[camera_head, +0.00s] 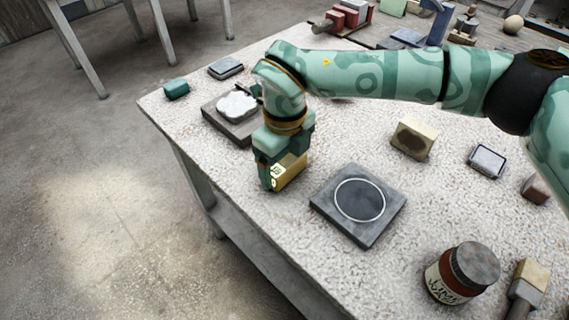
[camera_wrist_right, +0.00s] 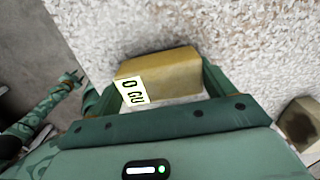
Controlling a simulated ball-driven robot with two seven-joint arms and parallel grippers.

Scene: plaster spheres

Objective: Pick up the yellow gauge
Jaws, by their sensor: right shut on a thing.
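The yellow gauge (camera_head: 291,174) is a small yellow block with a pale marked label on one side. It is near the left front edge of the table, between the fingers of my right gripper (camera_head: 281,168). In the right wrist view the gauge (camera_wrist_right: 165,72) lies across the jaws, its label towards the left finger. My right gripper (camera_wrist_right: 158,92) is shut on it. I cannot tell whether the gauge touches the table. My left gripper does not show in the head view.
A grey square plate with a ring (camera_head: 333,207) lies just right of the gripper. A dark board with a white lump (camera_head: 228,125) is behind it. The table edge is close on the left.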

